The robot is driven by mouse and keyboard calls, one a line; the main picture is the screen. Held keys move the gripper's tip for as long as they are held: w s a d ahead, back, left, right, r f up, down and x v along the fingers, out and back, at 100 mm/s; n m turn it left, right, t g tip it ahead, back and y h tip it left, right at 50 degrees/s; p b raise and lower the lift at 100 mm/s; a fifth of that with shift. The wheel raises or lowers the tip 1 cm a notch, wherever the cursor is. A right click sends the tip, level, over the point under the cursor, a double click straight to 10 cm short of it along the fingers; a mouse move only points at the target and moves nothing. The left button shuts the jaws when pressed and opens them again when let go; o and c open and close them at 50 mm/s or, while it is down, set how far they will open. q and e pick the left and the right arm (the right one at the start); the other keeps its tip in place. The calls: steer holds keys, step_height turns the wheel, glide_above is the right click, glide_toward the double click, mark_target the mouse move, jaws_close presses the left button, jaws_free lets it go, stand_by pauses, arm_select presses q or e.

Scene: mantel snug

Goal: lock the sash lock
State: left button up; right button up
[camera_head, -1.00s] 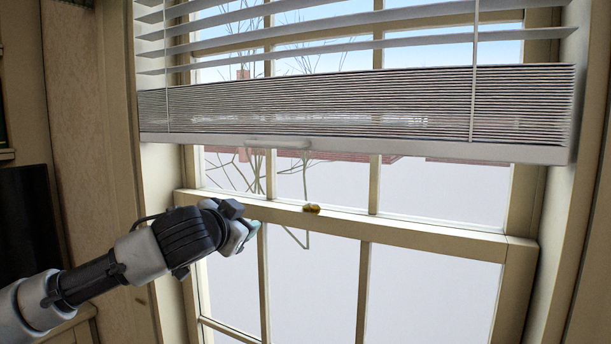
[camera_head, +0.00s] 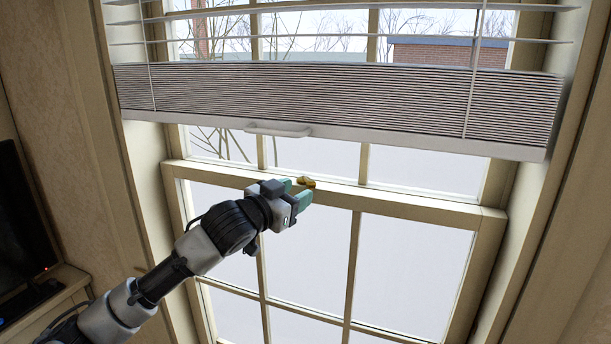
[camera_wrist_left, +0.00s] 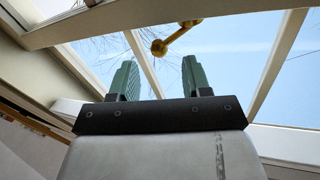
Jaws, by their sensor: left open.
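The sash lock (camera_head: 306,182) is a small brass piece on the meeting rail (camera_head: 400,208) of the window. In the left wrist view the sash lock (camera_wrist_left: 160,47) shows as a brass knob on a short lever, seen from below, beyond and between the fingertips. My left gripper (camera_head: 297,191) is just left of and close to the lock in the head view. Its two green fingers are apart, and the left wrist view shows the open gripper (camera_wrist_left: 156,72) with nothing between the fingers. I cannot tell whether a finger touches the lock. My right gripper is not in view.
A partly raised blind (camera_head: 330,100) hangs above the rail, with a pale handle (camera_head: 278,130) on its bottom bar. Window frame sides stand left and right. A dark screen (camera_head: 22,215) is at the far left.

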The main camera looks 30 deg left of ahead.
mark_target(308, 185)
arm_select(q)
steer(key=w+p, duration=0.1)
steer(key=w, duration=0.3)
steer(key=shift+d, duration=0.2)
steer(key=c, duration=0.8)
steer(key=shift+s+r, duration=0.1)
steer(key=shift+s, duration=0.1)
jaws_close()
